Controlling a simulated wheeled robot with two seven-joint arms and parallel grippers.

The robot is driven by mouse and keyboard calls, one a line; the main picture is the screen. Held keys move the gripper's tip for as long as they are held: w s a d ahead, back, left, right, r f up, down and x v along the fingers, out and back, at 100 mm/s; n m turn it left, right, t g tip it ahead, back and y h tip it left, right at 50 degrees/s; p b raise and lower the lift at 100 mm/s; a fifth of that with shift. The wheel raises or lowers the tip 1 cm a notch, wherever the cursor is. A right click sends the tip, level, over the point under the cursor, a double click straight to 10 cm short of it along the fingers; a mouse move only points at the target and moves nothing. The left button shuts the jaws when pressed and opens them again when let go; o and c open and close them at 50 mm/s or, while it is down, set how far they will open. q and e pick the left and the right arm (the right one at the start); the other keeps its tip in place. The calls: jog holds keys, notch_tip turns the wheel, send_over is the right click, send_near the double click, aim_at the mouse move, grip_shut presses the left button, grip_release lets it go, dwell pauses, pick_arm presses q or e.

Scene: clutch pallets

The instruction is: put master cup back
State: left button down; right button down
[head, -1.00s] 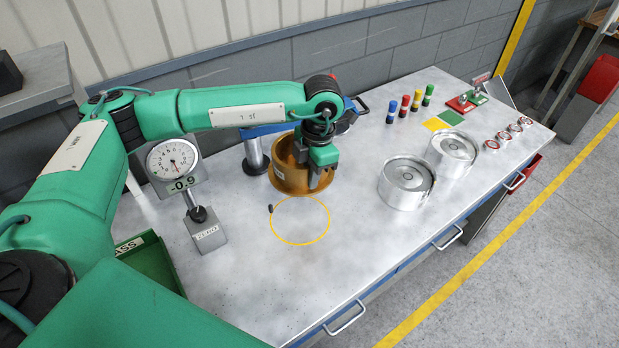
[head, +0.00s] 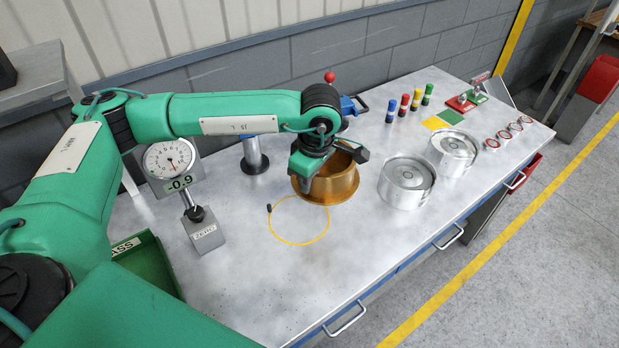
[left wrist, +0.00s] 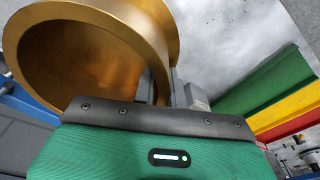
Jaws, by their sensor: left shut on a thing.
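The master cup is a brass-coloured, hollow round cup (head: 335,187) with a flared lower rim, right of the dial gauge in the head view. My left gripper (head: 333,160) is over it, shut on its wall. The left wrist view shows the cup (left wrist: 90,45) large, with the gripper fingers (left wrist: 165,88) at its rim. Whether the cup touches the bench is hard to tell. A yellow ring outline (head: 299,242) is on the bench, in front and left of the cup, and empty. My right gripper is not in view.
A dial gauge (head: 170,158) reading -0.9 stands left. A green bin (head: 148,262) is at the bench's left edge. Two silver round parts (head: 407,182) (head: 453,150) stand right of the cup. Several coloured cylinders (head: 404,104) stand behind. The front middle bench (head: 330,270) is clear.

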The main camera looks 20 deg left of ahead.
pick_arm(q)
jog(key=m, duration=0.4)
jog(key=shift+s+t, duration=0.25)
jog(key=shift+t, duration=0.05)
jog(key=m, duration=0.2)
jog(key=m+b, duration=0.1)
jog(key=m, duration=0.1)
jog(key=shift+s+d+h, duration=0.15)
jog(key=shift+s+h, duration=0.15)
jog(key=m, duration=0.4)
jog(key=s+m, duration=0.1)
jog(key=shift+d+m+t+h, duration=0.15)
jog(key=shift+m+t+h, duration=0.15)
jog(key=shift+m, duration=0.1)
jog(key=shift+s+m+b, duration=0.15)
jog(key=shift+m+b, duration=0.2)
jog(key=shift+m, duration=0.65)
jog(key=shift+d+m, duration=0.15)
jog(key=shift+m, duration=0.15)
